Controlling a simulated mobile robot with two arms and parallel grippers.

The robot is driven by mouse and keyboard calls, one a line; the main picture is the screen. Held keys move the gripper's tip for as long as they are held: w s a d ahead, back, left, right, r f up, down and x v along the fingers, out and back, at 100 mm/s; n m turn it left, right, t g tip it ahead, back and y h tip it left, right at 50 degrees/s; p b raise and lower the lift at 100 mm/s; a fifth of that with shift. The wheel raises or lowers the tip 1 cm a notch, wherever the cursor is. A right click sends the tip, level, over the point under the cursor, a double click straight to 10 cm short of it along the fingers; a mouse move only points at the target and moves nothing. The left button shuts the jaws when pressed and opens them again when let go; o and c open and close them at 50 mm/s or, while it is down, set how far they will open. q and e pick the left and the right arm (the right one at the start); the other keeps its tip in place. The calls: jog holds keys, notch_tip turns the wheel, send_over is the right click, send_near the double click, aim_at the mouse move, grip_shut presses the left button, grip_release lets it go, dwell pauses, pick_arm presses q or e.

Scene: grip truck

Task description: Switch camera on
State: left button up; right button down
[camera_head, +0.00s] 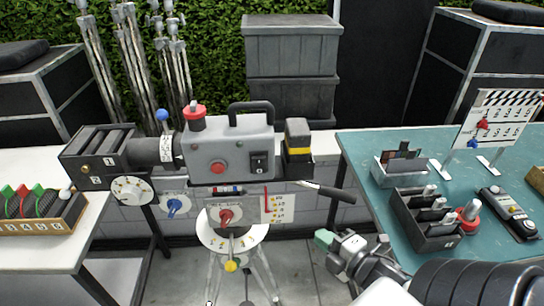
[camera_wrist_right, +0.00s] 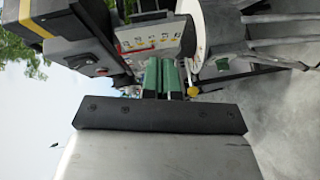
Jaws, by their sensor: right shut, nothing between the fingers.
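The grey film camera (camera_head: 235,145) stands on a tripod (camera_head: 232,250) in the middle of the head view. A black rocker switch (camera_head: 258,164) is on its facing side, right of a round red button (camera_head: 218,167). A lens and matte box extend left, and a battery block with a yellow band (camera_head: 298,140) is at the right end. My right gripper (camera_head: 323,238) has green fingertips and is shut and empty, below and right of the camera, apart from the switch. In the right wrist view, its green fingers (camera_wrist_right: 163,76) point toward the tripod head and a card (camera_wrist_right: 150,38).
A green-topped table (camera_head: 400,155) at right holds a clapperboard (camera_head: 496,118), black trays (camera_head: 425,215) and a handheld device (camera_head: 508,212). A white table (camera_head: 60,245) at left holds a tray of coloured clips. A pan handle (camera_head: 325,190) sticks out right of the camera.

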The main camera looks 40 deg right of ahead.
jog(key=a+r+n+t+y, duration=0.1)
jog(key=a+r+n+y, duration=0.1)
jog(key=r, duration=0.6)
jog(key=s+a+r+n+t+y+p, duration=0.1)
jog(key=a+r+n+y, duration=0.1)
jog(key=r, duration=0.5)
jog(key=shift+s+a+r+n, duration=0.25)
jog(key=shift+a+r+n, duration=0.1)
jog(key=shift+a+n, duration=0.6)
jog(key=shift+w, duration=0.1)
jog(key=b, duration=0.2)
send_near(259, 159)
jog(key=s+a, duration=0.2)
jog(key=shift+w+d+r+p, duration=0.1)
jog(key=shift+w+p, duration=0.95)
jog(key=shift+w, duration=1)
jog(key=shift+w+d+r+p, duration=0.15)
jog(key=shift+w+p, duration=0.85)
jog(key=shift+w, duration=1.05)
